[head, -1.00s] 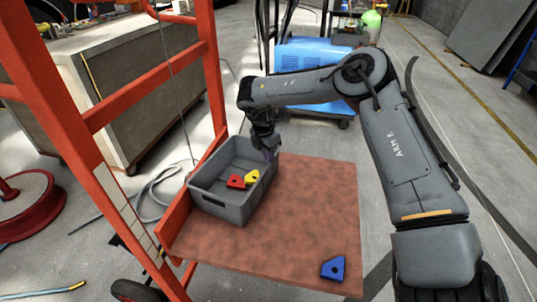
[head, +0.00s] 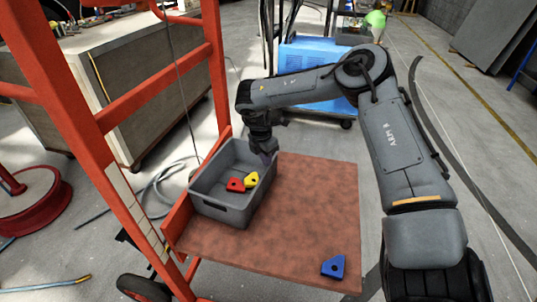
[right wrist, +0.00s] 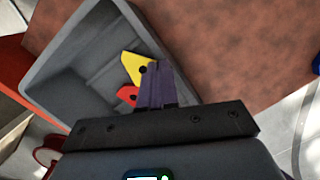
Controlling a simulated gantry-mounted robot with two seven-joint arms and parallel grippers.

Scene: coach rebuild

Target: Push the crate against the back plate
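The grey crate (head: 234,215) stands upright on the reddish-brown board, close beside the low red back plate (head: 176,224) at the board's left edge. Whether they touch cannot be told. A red block (head: 236,185) and a yellow block (head: 252,178) lie in the crate. My right gripper (head: 266,156) is at the crate's right wall, near its far corner. In the right wrist view its purple fingers (right wrist: 155,87) are together and overlap the crate's wall (right wrist: 140,30); the exact contact is hidden. My left gripper is not in view.
A blue block (head: 333,266) lies at the board's near right corner. The board (head: 305,215) is otherwise clear right of the crate. Red uprights and rails (head: 155,95) of the frame stand at the left. A blue machine (head: 315,92) stands behind on the floor.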

